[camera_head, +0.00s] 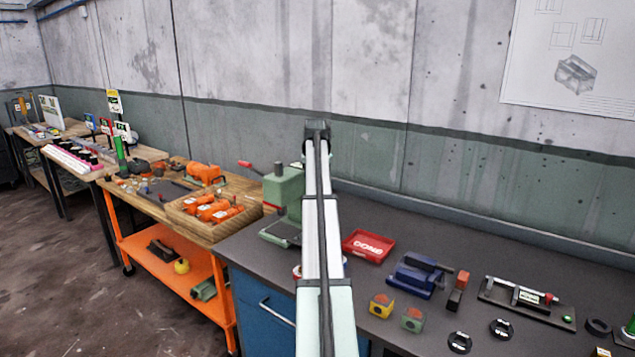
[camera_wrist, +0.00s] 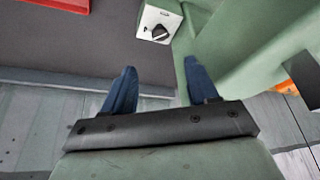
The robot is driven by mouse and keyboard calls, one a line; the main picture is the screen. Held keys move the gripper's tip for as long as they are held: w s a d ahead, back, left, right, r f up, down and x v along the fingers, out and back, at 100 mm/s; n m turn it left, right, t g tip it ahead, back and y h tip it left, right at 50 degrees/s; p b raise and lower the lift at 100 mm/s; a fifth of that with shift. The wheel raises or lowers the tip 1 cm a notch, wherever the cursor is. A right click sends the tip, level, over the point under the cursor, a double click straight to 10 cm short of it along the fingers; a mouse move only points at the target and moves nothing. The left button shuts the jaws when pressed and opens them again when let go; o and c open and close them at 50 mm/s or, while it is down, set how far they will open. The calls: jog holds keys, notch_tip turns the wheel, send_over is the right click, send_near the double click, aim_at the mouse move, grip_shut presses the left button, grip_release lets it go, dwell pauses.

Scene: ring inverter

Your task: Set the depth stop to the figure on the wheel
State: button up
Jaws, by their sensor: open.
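The green bench machine (camera_head: 285,188) with a red-tipped lever stands at the back of the dark bench, left of my arm. Its green body (camera_wrist: 235,45) fills the right of the wrist view. A small white block with a black pointer-like knob (camera_wrist: 158,27) sits beside that body, ahead of my gripper. My gripper (camera_wrist: 160,66) is open and empty, its two blue fingers spread apart and short of the knob. My arm hides part of the machine in the head view. I cannot make out any figure, wheel or depth stop clearly.
A red tray (camera_head: 368,246) lies right of my arm. Blue vise-like tool (camera_head: 418,275), yellow block (camera_head: 381,306), green block (camera_head: 412,320) and a black clamp fixture (camera_head: 527,300) stand farther right. A wooden bench with orange parts (camera_head: 213,208) adjoins on the left.

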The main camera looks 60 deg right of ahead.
dwell(0.3)
jog(key=s+d+f+y, duration=0.1)
jog(key=s+d, duration=0.2)
jog(key=d, duration=0.3)
jog(key=s+d+f, duration=0.1)
jog(key=s+d, duration=0.2)
jog(key=d, duration=0.2)
jog(key=w+a+r+n+t+y, duration=0.1)
jog(key=w+a+n+y, duration=0.15)
jog(key=n, duration=0.65)
jog(key=w+a+r+n+t+y, duration=0.1)
jog(key=w+n+y, duration=0.15)
jog(key=n, duration=0.65)
jog(key=x, duration=0.4)
jog(key=s+x, duration=0.1)
jog(key=x, duration=0.8)
jog(key=shift+s+f, duration=0.1)
jog(key=shift+f, duration=0.5)
